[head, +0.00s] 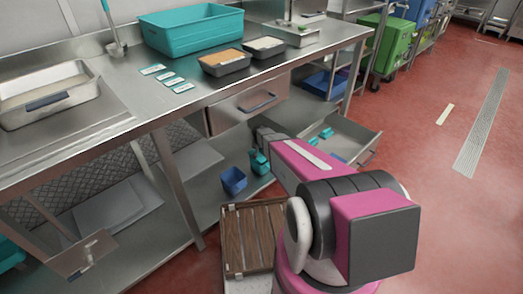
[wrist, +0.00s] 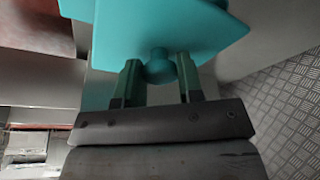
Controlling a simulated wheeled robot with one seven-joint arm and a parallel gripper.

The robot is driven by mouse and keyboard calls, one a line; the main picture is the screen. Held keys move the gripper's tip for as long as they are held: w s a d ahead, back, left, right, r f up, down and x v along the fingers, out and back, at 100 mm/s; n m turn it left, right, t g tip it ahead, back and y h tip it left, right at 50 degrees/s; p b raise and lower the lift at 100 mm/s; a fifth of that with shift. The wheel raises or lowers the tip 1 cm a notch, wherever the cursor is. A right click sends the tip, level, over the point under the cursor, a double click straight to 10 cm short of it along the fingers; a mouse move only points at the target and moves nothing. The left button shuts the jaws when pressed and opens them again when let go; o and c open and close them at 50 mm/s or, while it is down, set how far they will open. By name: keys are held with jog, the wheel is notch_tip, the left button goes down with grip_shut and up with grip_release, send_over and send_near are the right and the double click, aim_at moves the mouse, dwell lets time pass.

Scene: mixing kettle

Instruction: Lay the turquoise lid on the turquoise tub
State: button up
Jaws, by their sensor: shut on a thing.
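In the wrist view, my gripper (wrist: 158,78) is shut on the round knob of the turquoise lid (wrist: 205,28). The lid's flat plate spreads beyond the fingertips and is cut off by the top edge. More turquoise surface (wrist: 96,92) shows beside the left finger; I cannot tell whether it belongs to the lid or to a tub. In the head view, a small turquoise shape (head: 259,163) shows by the end of my arm, near the lower shelf; its parts are too small to tell apart. My arm hides the gripper there.
A large open turquoise container (head: 195,33) stands on the steel counter beside two food trays (head: 225,65). A blue tub (head: 233,181) is on the lower shelf. An open drawer (head: 340,145) holds small turquoise items. A wooden crate (head: 250,235) stands beside my arm. Red floor is clear at right.

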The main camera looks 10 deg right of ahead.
aim_at(261, 156)
jog(key=shift+f, duration=0.3)
jog(key=shift+f, duration=0.7)
jog(key=shift+f, duration=0.35)
jog(key=o, duration=1.5)
jog(key=shift+r, duration=0.1)
jog(key=shift+v, duration=3.4)
jog(key=shift+s, duration=0.1)
